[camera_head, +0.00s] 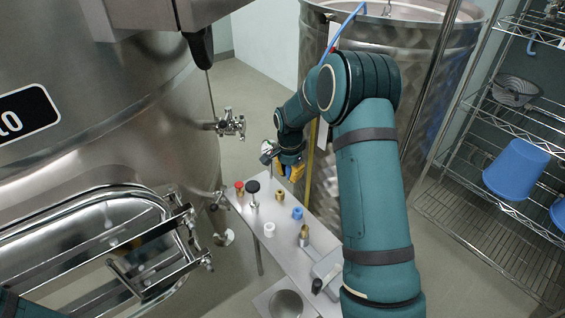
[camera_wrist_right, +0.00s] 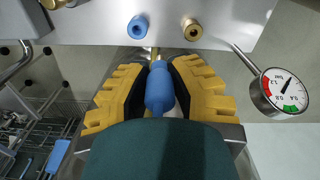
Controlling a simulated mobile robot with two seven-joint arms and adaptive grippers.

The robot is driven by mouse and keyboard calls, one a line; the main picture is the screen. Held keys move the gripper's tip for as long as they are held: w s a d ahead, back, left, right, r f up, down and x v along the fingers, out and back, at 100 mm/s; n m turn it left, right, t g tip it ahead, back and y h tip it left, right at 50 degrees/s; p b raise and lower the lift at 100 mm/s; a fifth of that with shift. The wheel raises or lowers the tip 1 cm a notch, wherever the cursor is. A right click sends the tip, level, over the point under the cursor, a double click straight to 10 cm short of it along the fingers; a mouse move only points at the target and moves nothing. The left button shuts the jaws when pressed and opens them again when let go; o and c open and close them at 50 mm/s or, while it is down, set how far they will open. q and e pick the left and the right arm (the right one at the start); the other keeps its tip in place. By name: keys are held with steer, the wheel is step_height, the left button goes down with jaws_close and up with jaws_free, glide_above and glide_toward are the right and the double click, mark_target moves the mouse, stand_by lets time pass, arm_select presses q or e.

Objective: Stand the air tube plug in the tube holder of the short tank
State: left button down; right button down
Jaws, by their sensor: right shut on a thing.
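The short tank (camera_head: 425,42) is the steel vat at the top, partly behind my right arm. A blue air tube (camera_head: 350,18) runs from its top down behind the arm. My right gripper (camera_head: 290,172) is in front of the tank, above the far end of the bench. In the right wrist view its yellow fingers are shut on the blue air tube plug (camera_wrist_right: 159,90), which lies between them. I cannot make out the tube holder for certain; a yellowish upright strip (camera_head: 309,165) stands beside the gripper. My left gripper is not in view.
A narrow metal bench (camera_head: 240,208) holds several fittings, including a blue one (camera_head: 297,213) and a white one (camera_head: 269,229). A large steel vat (camera_head: 120,110) with a valve (camera_head: 231,124) is at left. Wire shelves (camera_head: 490,125) with a blue bucket (camera_head: 515,168) stand at right. The wrist view shows a gauge (camera_wrist_right: 283,90).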

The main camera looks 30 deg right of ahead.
steer(key=shift+n, duration=0.4)
steer(key=shift+s+d+f+b, duration=0.25)
steer(key=shift+s+f+b, duration=0.35)
steer(key=shift+s+f, duration=0.35)
steer(key=shift+s+d+f+b, duration=0.2)
steer(key=shift+s+f+b, duration=0.4)
steer(key=shift+s, duration=0.55)
steer(key=shift+f+b, duration=1.8)
steer(key=shift+f, duration=1.1)
steer(key=shift+f+b, duration=0.85)
steer(key=shift+f, duration=0.75)
steer(key=c, duration=0.9)
jaws_free()
